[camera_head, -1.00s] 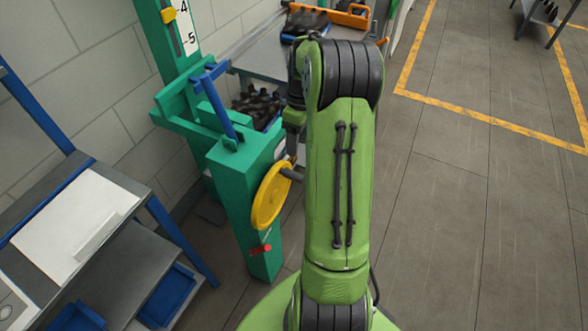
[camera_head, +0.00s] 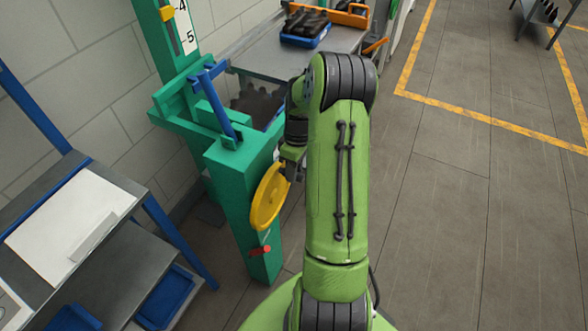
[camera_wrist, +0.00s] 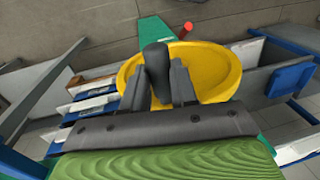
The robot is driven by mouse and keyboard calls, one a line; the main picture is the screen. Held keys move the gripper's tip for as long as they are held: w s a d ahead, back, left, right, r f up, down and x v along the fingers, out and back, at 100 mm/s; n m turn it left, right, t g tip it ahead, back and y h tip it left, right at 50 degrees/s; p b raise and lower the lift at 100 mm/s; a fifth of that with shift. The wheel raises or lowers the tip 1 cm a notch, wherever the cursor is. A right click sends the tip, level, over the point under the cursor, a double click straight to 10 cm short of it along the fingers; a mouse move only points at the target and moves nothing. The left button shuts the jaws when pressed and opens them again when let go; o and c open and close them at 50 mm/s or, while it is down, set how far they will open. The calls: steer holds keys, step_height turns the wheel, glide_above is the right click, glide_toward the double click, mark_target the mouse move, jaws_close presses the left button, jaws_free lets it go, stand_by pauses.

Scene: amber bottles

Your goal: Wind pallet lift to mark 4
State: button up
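The green pallet lift (camera_head: 240,190) stands left of my arm, with a yellow handwheel (camera_head: 270,198) on its side. The wheel also shows in the wrist view (camera_wrist: 215,70). A dark crank handle (camera_wrist: 156,62) stands out from the wheel. My gripper (camera_wrist: 158,80) has one finger on each side of the handle and looks shut on it; in the head view my gripper (camera_head: 293,162) is partly hidden by my arm. The yellow pointer (camera_head: 167,13) sits close to mark 4 on the white scale (camera_head: 196,22), with mark 5 below it.
A grey bench (camera_head: 340,40) behind the lift holds a blue tray (camera_head: 306,40) of dark items and an orange carrier (camera_head: 345,15). A grey shelf unit (camera_head: 120,265) with blue bins stands at left. The floor (camera_head: 450,200) at right is clear.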

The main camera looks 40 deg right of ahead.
jaws_close()
steer(key=shift+a+b, duration=0.2)
steer(key=shift+b, duration=0.4)
steer(key=a+b, duration=0.1)
steer(key=s+a+h+b, duration=0.1)
steer(key=a+h, duration=0.1)
steer(key=shift+s+a+r+t+b, duration=0.25)
steer(key=shift+r+t+b, duration=0.05)
steer(key=shift+t+b, duration=0.1)
steer(key=o, duration=0.6)
jaws_free()
steer(key=shift+a, duration=0.1)
